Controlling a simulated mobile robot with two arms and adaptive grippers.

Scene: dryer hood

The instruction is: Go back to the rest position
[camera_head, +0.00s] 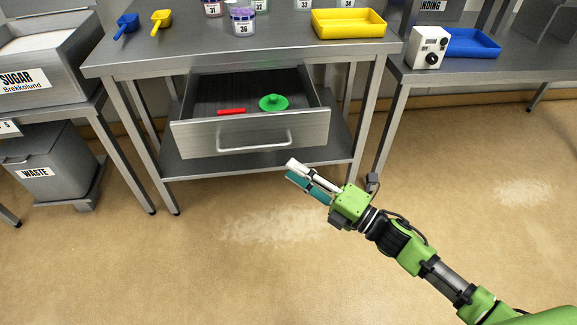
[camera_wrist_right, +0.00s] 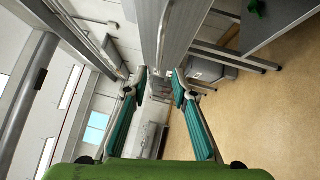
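My right gripper (camera_head: 291,170) reaches in from the lower right in the head view, over the floor in front of the open drawer. It points up and left, and nothing is held in it. In the right wrist view its two teal-padded fingers (camera_wrist_right: 160,74) stand apart with an empty gap between them. The drawer (camera_head: 190,138) of the middle steel table is pulled out. A red stick-like object (camera_head: 231,111) and a green round lid-like object with a knob (camera_head: 273,102) lie in it. My left gripper is in neither view.
The steel table (camera_head: 150,62) holds blue (camera_head: 127,23) and yellow (camera_head: 161,19) scoops, several numbered jars and a yellow tray (camera_head: 348,23). A white device (camera_head: 427,48) and blue tray (camera_head: 470,43) are at right. A waste bin (camera_head: 50,170) stands left. The floor (camera_head: 200,270) is clear.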

